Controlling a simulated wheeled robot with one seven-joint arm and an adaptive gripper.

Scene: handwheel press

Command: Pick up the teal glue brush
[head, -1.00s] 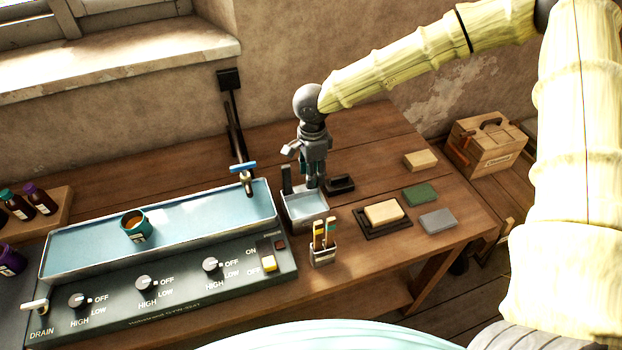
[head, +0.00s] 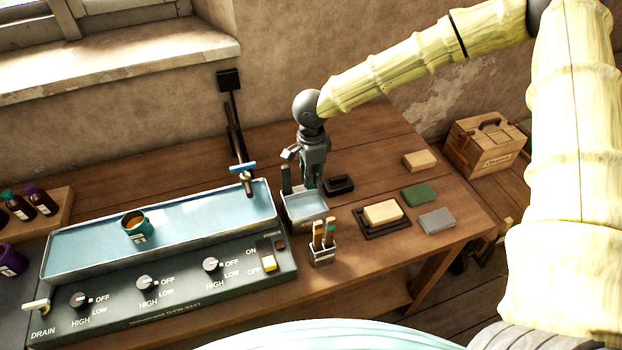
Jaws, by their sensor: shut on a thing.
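My gripper (head: 312,180) points down over the back edge of the small pale-blue tray (head: 305,214), at the end of my arm. Its fingers are close together on a narrow teal thing, which I take to be the teal glue brush (head: 311,172). The fingers hide most of it, and I cannot tell whether its lower end touches the tray. A small holder (head: 322,257) in front of the tray has upright brushes with wood-coloured handles; one shows a greenish tip (head: 331,224).
A sponge-like block (head: 382,211) on a dark tray, a green pad (head: 420,194) and a grey pad (head: 437,221) lie right. A dark block (head: 339,186) is close beside the gripper.

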